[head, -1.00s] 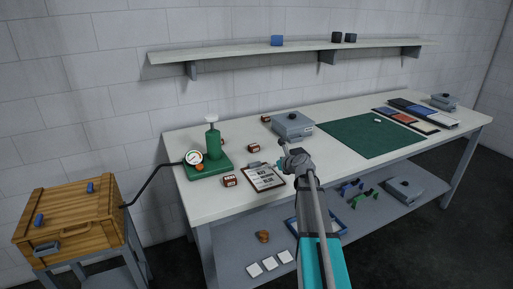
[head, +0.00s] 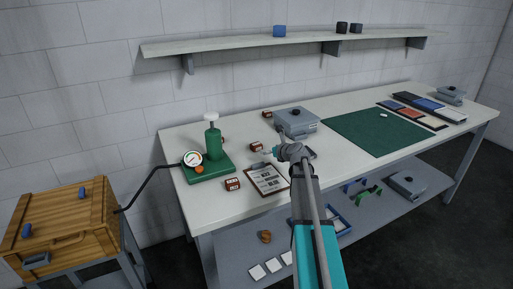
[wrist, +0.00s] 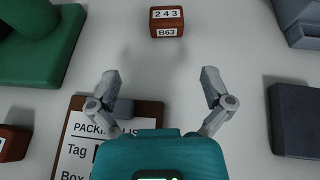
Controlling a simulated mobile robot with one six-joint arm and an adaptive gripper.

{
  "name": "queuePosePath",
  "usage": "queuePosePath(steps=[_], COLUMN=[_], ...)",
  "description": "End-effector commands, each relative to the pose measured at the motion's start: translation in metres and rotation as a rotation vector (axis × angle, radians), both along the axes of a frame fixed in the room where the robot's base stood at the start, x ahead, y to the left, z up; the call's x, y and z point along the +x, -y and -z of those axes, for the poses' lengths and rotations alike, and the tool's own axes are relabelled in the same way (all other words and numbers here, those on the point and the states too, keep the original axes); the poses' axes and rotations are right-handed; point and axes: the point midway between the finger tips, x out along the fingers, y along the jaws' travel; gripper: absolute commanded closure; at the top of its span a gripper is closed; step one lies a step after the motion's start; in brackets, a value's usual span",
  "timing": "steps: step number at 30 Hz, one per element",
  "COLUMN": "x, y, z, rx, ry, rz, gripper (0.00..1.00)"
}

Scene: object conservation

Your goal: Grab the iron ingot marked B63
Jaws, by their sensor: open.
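The ingot marked B63 (wrist: 167,31) is a red-brown block with white labels reading 243 and B63, at the top middle of the wrist view. It appears to be the middle block (head: 256,146) beyond the clipboard in the head view. My gripper (wrist: 160,77) is open and empty. Its two fingers are spread apart, short of the ingot, with bare table between. It also shows small in the head view (head: 267,153), beside the clipboard's far end. Other similar blocks stand near the clipboard (head: 232,184) and near the wall (head: 267,114); their marks are unreadable.
A clipboard with a packing list (wrist: 76,146) lies under my gripper. A green press with a gauge (head: 212,155) stands at the left. A grey box (head: 297,122) is at the right, with a dark grey block (wrist: 296,118) nearer. A green mat (head: 375,132) lies farther right.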

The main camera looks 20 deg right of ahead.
Motion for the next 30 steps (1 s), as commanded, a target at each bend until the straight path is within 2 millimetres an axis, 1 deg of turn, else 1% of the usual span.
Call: queuePosePath(steps=[4,8,14,21,24,30], x=[-0.002,0.002,0.022,0.055,0.065,0.075], y=[0.007,0.01,0.009,0.005,0.003,0.002], z=[0.0,0.003,0.012,0.026,0.03,0.033], rx=[-0.001,-0.001,0.0,0.0,-0.001,-0.001], ry=[0.0,0.0,0.0,0.0,-0.001,0.0], rz=[0.009,0.013,0.013,0.014,0.014,0.015], gripper=[0.0,0.0,0.0,0.0,0.0,0.0])
